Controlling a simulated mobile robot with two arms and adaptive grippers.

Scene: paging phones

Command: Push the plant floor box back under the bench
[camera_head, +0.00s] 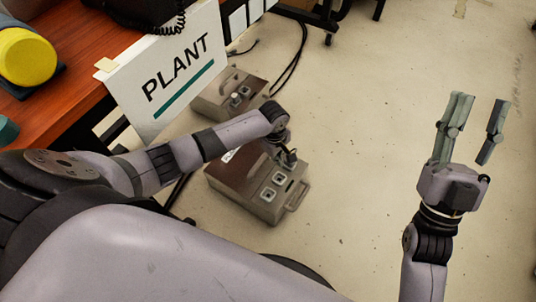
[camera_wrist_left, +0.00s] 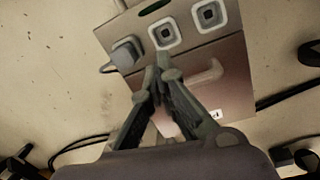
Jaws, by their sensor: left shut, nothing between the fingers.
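A grey-brown metal floor box (camera_head: 235,165) with sockets and a handle at its right end stands on the floor near the bench (camera_head: 80,50). A second, similar box (camera_head: 215,100) stands behind it, partly under the PLANT sign (camera_head: 150,105). Which box the sign names I cannot tell. My left gripper (camera_head: 290,158) is shut and empty at the nearer box, its arm hiding part of the box. In the left wrist view the left gripper (camera_wrist_left: 160,68) lies over the box's face (camera_wrist_left: 228,65), beside a socket; contact is unclear. My right gripper (camera_head: 480,100) is open and empty above the floor at right.
The bench top carries a yellow round thing (camera_head: 27,56) and a black device with a coiled cord (camera_head: 150,10). Black cables (camera_head: 290,68) lie on the floor behind the boxes. The floor (camera_head: 365,130) right of the boxes is clear.

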